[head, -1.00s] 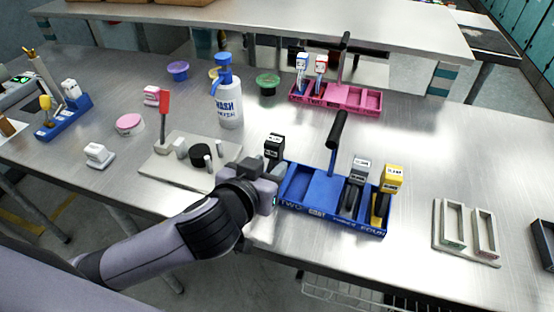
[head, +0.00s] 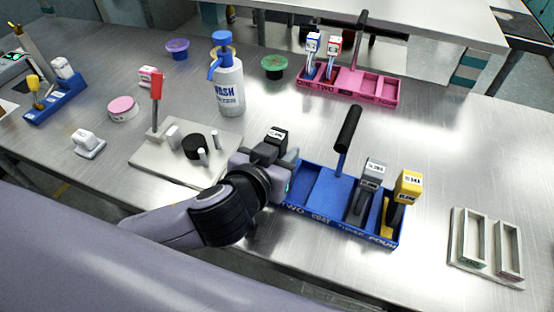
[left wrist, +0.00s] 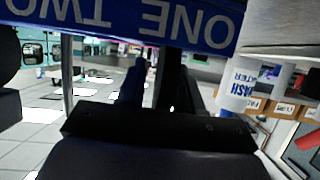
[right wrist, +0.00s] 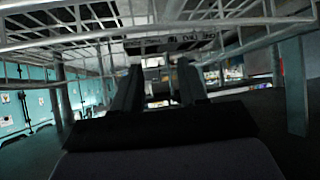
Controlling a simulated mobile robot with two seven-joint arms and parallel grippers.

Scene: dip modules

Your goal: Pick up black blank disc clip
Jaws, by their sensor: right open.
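The black clip (head: 276,136) with a pale label on top stands at the left end of the blue rack (head: 324,188) in the head view. My left gripper (head: 268,154) is right at it, in front of its lower part. The fingers hide that part, and I cannot tell whether they are closed on it. In the left wrist view the left gripper's fingers (left wrist: 160,85) are dark and lie below the rack front (left wrist: 130,22), whose lettering is upside down. My right gripper (right wrist: 160,88) is open and empty, low near metal wire shelving.
The blue rack also holds a grey clip (head: 370,178) and a yellow clip (head: 407,188), with an upright black handle (head: 348,128). A pegged board (head: 165,165), a wash bottle (head: 229,90) and a pink rack (head: 350,88) stand nearby. A pale two-slot holder (head: 487,252) lies right.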

